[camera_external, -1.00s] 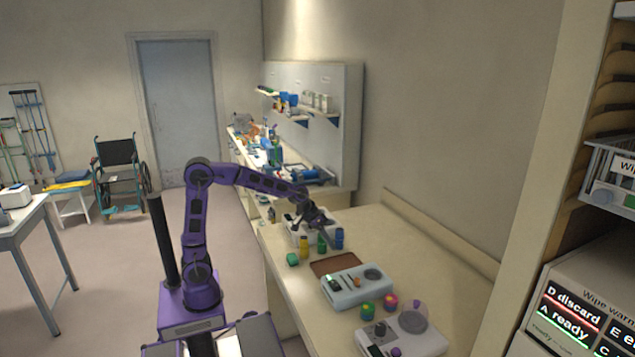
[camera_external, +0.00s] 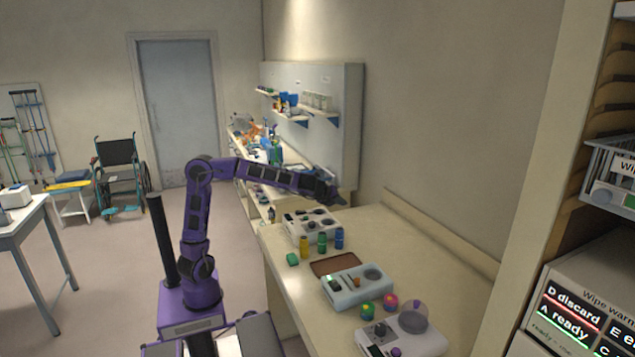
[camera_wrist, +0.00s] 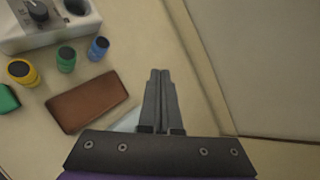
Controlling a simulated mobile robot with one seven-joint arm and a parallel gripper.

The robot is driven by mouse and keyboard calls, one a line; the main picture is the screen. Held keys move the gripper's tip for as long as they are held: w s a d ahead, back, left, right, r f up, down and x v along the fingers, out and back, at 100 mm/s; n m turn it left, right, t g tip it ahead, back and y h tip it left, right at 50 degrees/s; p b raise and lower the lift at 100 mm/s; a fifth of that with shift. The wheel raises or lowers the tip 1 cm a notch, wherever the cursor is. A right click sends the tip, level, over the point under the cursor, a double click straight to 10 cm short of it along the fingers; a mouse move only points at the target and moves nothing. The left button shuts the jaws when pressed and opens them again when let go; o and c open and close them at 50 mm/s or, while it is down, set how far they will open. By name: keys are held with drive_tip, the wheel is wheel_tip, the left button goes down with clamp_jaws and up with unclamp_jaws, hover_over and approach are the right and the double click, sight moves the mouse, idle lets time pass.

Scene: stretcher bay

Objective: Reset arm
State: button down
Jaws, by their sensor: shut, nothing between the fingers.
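My purple arm reaches right over the near counter in the external view. My gripper (camera_external: 338,198) is above the far part of that counter, near the end of the pegboard. In the wrist view my gripper (camera_wrist: 160,75) has its two dark fingers together, with nothing between them. It is clear of the items below it. The wrist view looks down on the counter, with a brown mat (camera_wrist: 87,101) to the left of the fingers.
Yellow (camera_external: 304,245), green (camera_external: 322,242) and blue (camera_external: 339,238) containers stand by a white device (camera_external: 310,222). A brown mat (camera_external: 335,264), a pale blue device (camera_external: 357,288) and another white device (camera_external: 405,338) lie nearer. The counter's right side (camera_external: 430,265) is clear.

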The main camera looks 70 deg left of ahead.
drive_tip(key=d+r+m+t+y+b, duration=0.1)
drive_tip(key=d+r+m+t, duration=0.25)
drive_tip(key=r+m, duration=0.4)
drive_tip(key=d+r+m+t, duration=0.2)
drive_tip(key=r+m+t, duration=0.2)
drive_tip(key=r, duration=0.6)
drive_tip(key=s+d+m+t+h+b, duration=0.1)
drive_tip(key=d+t+b, duration=0.1)
drive_tip(key=d, duration=0.3)
drive_tip(key=s+d+f+n, duration=0.2)
drive_tip(key=d+f, duration=0.1)
drive_tip(key=f, duration=0.3)
drive_tip(key=s+a+f+n+g+y+p, duration=0.1)
drive_tip(key=s+a+f+n+g+y, duration=0.3)
drive_tip(key=s+a+n, duration=0.6)
drive_tip(key=s+a+f+n+g+y, duration=0.1)
drive_tip(key=s+a+f+n+g, duration=0.5)
drive_tip(key=s+a+n, duration=0.45)
drive_tip(key=s+d+f+n+g+h+p, duration=0.1)
drive_tip(key=s+d+f+n+g+h, duration=0.3)
drive_tip(key=s+f+n+h, duration=0.5)
wheel_tip(320, 180, down, 3)
drive_tip(key=n, duration=0.4)
drive_tip(key=shift+s+p, duration=0.3)
drive_tip(key=shift+s, duration=0.1)
